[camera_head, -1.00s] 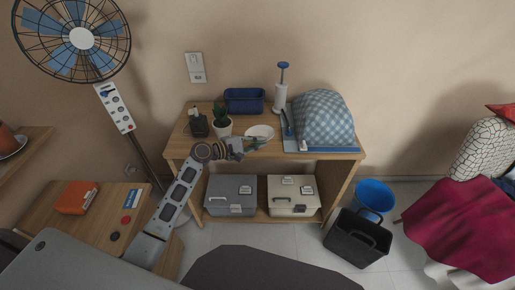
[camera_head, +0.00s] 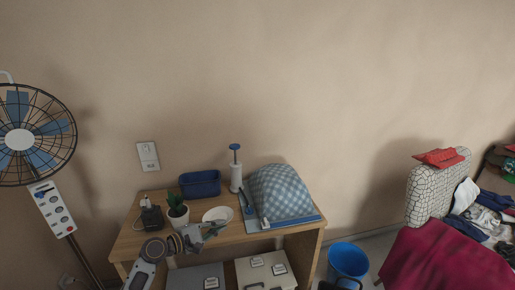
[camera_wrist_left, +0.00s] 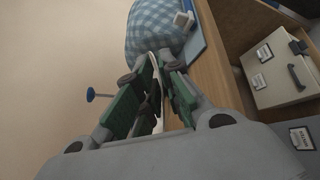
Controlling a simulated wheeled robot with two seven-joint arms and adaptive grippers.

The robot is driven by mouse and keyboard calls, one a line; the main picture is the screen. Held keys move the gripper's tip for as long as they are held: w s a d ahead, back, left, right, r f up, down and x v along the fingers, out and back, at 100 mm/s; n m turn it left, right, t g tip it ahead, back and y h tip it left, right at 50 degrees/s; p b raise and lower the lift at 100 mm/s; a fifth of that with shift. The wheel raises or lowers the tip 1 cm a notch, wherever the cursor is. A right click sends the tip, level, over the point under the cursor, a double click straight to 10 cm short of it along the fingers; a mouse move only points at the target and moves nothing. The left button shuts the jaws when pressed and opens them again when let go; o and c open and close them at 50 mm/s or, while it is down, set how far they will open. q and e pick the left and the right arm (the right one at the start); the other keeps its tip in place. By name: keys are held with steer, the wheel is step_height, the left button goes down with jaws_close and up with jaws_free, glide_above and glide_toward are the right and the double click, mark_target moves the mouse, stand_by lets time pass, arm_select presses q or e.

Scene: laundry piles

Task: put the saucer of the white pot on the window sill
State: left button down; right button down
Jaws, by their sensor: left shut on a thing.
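The white saucer (camera_head: 217,213) is over the top of the wooden stand, right of the white pot (camera_head: 178,216) with a green plant. My left gripper (camera_head: 207,230) comes in from the front left and is shut on the saucer's near edge. In the left wrist view the saucer (camera_wrist_left: 158,92) shows nearly edge-on between the green-padded fingers. I cannot tell whether it touches the stand's top. My right gripper is not in view. No window sill shows in these views.
A blue checked dome (camera_head: 282,192) sits on a blue board right of the saucer. A blue bin (camera_head: 200,183), a white pump with a blue knob (camera_head: 236,172) and a dark bottle (camera_head: 152,216) stand around. Boxes (camera_head: 265,270) fill the lower shelf. A fan (camera_head: 30,140) stands left.

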mark_target(207, 215)
arm_select(q)
steer(key=shift+w+a+r+n+t+y, duration=0.25)
steer(key=shift+w+a+n+t+y, duration=0.05)
steer(key=a, duration=0.1)
steer(key=w+a+n+t+y, duration=0.1)
steer(key=w+n+y, duration=0.1)
steer(key=shift+w+a+r+t, duration=0.1)
steer(key=shift+a+r+t, duration=0.2)
steer(key=shift+a, duration=0.1)
steer(key=shift+w+a+r+n+t+y, duration=0.35)
steer(key=shift+a+n+y, duration=0.2)
steer(key=shift+y, duration=0.15)
step_height(207, 215, up, 9)
steer(key=s+a+n+t+y, duration=0.1)
steer(key=s+a+n+y, duration=0.1)
steer(key=n+y, duration=0.25)
steer(key=s+d+f+y, duration=0.2)
steer(key=s+d+f, duration=0.1)
steer(key=s+f, duration=1.2)
step_height(207, 215, down, 3)
steer(key=shift+r, duration=0.1)
steer(key=shift+w+a, duration=0.1)
